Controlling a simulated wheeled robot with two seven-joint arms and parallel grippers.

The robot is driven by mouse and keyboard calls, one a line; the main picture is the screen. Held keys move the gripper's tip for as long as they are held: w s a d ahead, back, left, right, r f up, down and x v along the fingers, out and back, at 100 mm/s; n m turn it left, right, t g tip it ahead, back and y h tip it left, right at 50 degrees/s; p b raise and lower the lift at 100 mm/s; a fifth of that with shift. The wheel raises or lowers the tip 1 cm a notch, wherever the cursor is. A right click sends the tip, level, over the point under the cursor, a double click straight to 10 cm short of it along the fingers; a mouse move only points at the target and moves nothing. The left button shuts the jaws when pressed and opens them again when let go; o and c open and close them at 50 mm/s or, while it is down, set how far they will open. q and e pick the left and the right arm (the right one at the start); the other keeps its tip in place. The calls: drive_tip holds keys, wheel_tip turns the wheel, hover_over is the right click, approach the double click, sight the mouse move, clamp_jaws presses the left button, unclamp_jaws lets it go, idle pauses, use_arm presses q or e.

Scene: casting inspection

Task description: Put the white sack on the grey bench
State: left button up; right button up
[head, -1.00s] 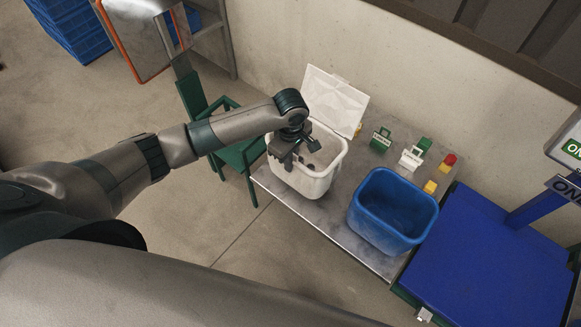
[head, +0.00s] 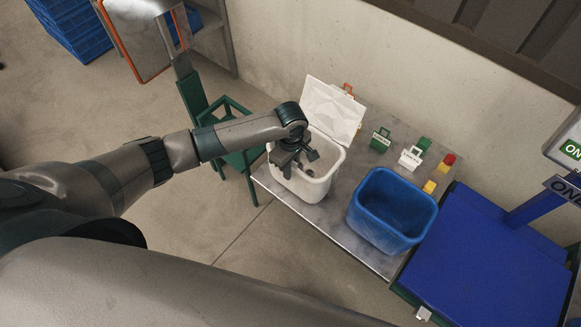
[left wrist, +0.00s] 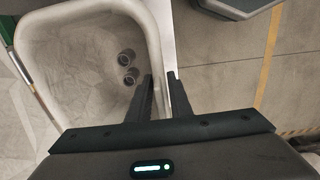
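A small white bag-like thing with a handle and dark lettering, which I take for the white sack (head: 411,157), stands on the grey bench (head: 345,228), right of the white bin. My left gripper (head: 297,168) is at the white bin (head: 310,186), left of the sack and apart from it. In the left wrist view the left gripper (left wrist: 160,78) has one finger inside the bin (left wrist: 150,30) and one outside, with a gap between them. I see the fingers apart and no sack between them. My right gripper is not in view.
The bin's open lid (head: 333,108) leans toward the wall. Green labelled blocks (head: 381,140) and red-yellow pieces (head: 448,160) stand near the sack. A blue bin (head: 392,210) takes up the bench's front right. A blue platform (head: 480,265) adjoins it. A green chair (head: 240,158) stands left.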

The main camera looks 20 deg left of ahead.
use_arm(q)
drive_tip(key=shift+o, duration=0.2)
drive_tip(key=shift+r, duration=0.15)
wheel_tip(320, 180, up, 11)
drive_tip(key=shift+r+b, duration=0.1)
drive_tip(key=shift+b, duration=0.75)
drive_tip(key=shift+r, duration=0.4)
idle(0.7)
